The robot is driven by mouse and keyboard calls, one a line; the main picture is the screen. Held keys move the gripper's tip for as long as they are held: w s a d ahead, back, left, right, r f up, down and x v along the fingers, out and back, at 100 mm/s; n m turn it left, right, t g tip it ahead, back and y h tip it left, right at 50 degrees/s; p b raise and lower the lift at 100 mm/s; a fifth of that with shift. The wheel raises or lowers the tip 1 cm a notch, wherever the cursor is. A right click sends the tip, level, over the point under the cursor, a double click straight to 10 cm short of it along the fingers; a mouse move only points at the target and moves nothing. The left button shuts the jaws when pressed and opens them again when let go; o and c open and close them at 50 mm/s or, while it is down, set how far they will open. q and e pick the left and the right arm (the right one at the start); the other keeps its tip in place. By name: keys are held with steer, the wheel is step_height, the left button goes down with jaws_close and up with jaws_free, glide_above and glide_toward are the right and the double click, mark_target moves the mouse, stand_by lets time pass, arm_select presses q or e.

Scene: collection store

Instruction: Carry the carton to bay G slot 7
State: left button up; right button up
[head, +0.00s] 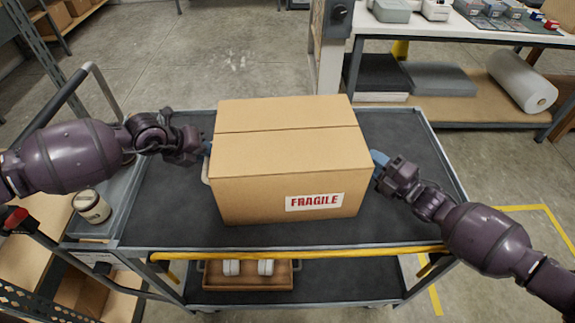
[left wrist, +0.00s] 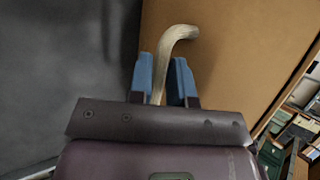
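The carton (head: 285,150), a closed brown box with a red "FRAGILE" label, stands upright on the dark top shelf of a cart (head: 172,218). My left gripper (head: 205,148) is at its left side. In the left wrist view, a pale curved handle (left wrist: 178,33) on the carton's side (left wrist: 230,50) runs between the blue fingers of my left gripper (left wrist: 161,80). The fingers are close about it, but a firm grip cannot be made out. My right gripper (head: 380,160) is at the carton's right side, with a blue fingertip against or very near it; its grip is hidden.
A lidded jar (head: 91,206) stands on a side ledge at the cart's left. A tray (head: 220,279) with white objects is on the lower shelf. A workbench (head: 466,29) stands behind right, shelving at the left. Concrete floor behind the cart is clear.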

arm_select(q)
steer(key=shift+w+d+f, duration=0.3)
steer(key=shift+d+f, duration=0.05)
steer(key=shift+f, duration=0.2)
arm_select(e)
steer(key=shift+w+a+r, duration=0.1)
steer(key=shift+w+a, duration=0.3)
steer(key=shift+a, duration=0.1)
arm_select(q)
jaws_close()
arm_select(e)
steer(key=c, duration=0.4)
jaws_close()
